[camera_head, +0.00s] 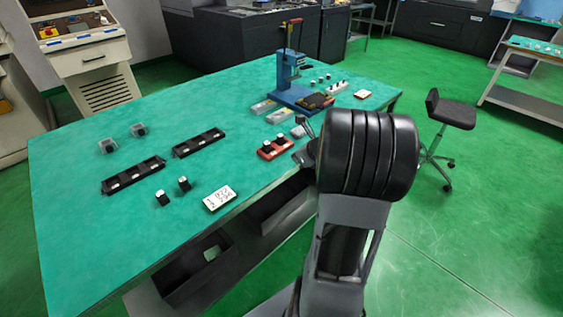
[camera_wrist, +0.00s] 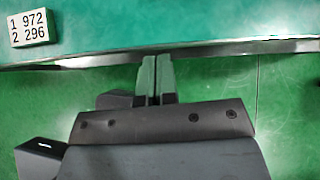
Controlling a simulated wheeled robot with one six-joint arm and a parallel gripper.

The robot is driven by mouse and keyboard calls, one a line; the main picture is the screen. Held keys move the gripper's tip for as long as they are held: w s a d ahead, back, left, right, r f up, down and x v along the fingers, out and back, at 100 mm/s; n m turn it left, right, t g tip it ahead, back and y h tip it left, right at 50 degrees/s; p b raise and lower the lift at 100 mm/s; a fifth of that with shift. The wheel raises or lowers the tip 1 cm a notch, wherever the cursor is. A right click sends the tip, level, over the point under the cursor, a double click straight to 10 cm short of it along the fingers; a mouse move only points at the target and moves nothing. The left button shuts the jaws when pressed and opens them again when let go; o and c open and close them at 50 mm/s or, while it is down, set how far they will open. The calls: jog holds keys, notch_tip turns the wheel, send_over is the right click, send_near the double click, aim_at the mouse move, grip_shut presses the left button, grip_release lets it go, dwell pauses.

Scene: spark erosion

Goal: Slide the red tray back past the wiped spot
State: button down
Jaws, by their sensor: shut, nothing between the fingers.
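The small red tray (camera_head: 268,155) lies on the green table near its front edge, with dark pieces on it, just left of my arm in the head view. My gripper (camera_wrist: 157,60) is shut and empty in the wrist view, its fingertips close to the table's edge line. In the head view, my arm's thick black joint hides most of the gripper. The tray is not in the wrist view. I cannot make out a wiped spot on the green tabletop (camera_head: 100,215).
A numbered card (camera_head: 220,198) lies near the front edge; it also shows in the wrist view (camera_wrist: 28,28). Two black racks (camera_head: 133,175) (camera_head: 199,143) stand left. A blue press (camera_head: 287,70) stands behind the tray, with grey blocks between. A stool (camera_head: 452,112) is at right.

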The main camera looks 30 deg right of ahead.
aim_at(273, 158)
jog(key=shift+m, duration=0.5)
jog(key=x, duration=0.3)
jog(key=b+x, duration=0.1)
jog(key=x, duration=0.2)
jog(key=d+b+x, duration=0.1)
jog(key=x, duration=0.3)
jog(key=shift+f, duration=0.15)
jog(key=shift+w+a, duration=0.15)
jog(key=shift+w, duration=0.9)
jog(key=shift+w+a+p, duration=0.15)
jog(key=shift+w+p, duration=0.15)
jog(key=shift+w, duration=0.6)
